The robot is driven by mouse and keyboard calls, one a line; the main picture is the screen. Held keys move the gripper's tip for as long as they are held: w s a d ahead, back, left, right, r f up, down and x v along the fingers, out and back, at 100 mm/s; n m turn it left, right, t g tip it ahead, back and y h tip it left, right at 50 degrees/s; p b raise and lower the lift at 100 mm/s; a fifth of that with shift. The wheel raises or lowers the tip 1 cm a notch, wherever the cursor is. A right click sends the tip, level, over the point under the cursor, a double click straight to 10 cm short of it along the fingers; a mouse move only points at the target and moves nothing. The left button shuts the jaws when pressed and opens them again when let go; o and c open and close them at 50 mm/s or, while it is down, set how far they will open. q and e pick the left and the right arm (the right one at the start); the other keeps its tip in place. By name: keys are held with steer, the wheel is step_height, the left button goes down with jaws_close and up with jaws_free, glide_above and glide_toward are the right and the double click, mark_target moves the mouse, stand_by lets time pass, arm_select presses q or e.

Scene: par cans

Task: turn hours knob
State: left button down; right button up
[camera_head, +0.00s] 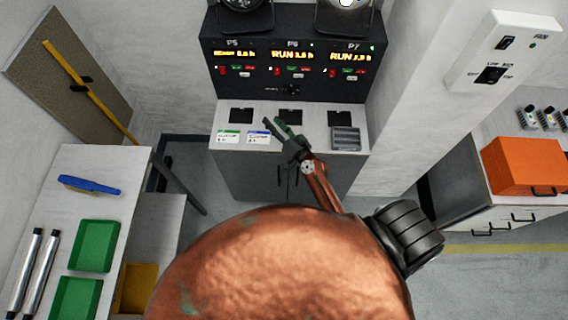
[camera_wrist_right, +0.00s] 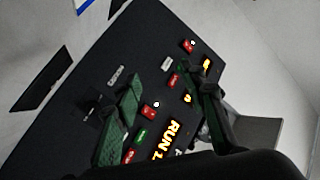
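The dark control panel (camera_head: 292,70) stands at the back, with lit P5, P6 and P7 displays. A small dark knob (camera_head: 291,89) sits low on its face below P6, beside a small label too blurred to read. In the right wrist view a dark knob-like shape (camera_wrist_right: 90,111) shows beside one finger, hard to make out. My right gripper (camera_head: 274,120) is open and empty, in front of and below the panel in the head view. Its two green-padded fingers stand apart in the wrist view (camera_wrist_right: 160,78). My left gripper is not in view.
A light counter (camera_head: 233,115) with cards and dark squares lies below the panel. A grey ribbed block (camera_head: 345,138) sits at its right. A left table (camera_head: 60,160) bears green trays. An orange case (camera_head: 523,166) and a wall switch box (camera_head: 505,50) are at right.

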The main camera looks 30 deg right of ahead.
steer(key=s+a+f+n+g+y, duration=0.1)
steer(key=s+f+n+g, duration=0.2)
steer(key=s, duration=0.4)
steer(key=s+a+f+n+g, duration=0.2)
steer(key=s+f+n+g, duration=0.1)
steer(key=s, duration=0.5)
steer(key=shift+a+g+y, duration=0.3)
steer(key=shift+g+y, duration=0.1)
steer(key=shift+g, duration=0.4)
steer(key=shift+f, duration=0.1)
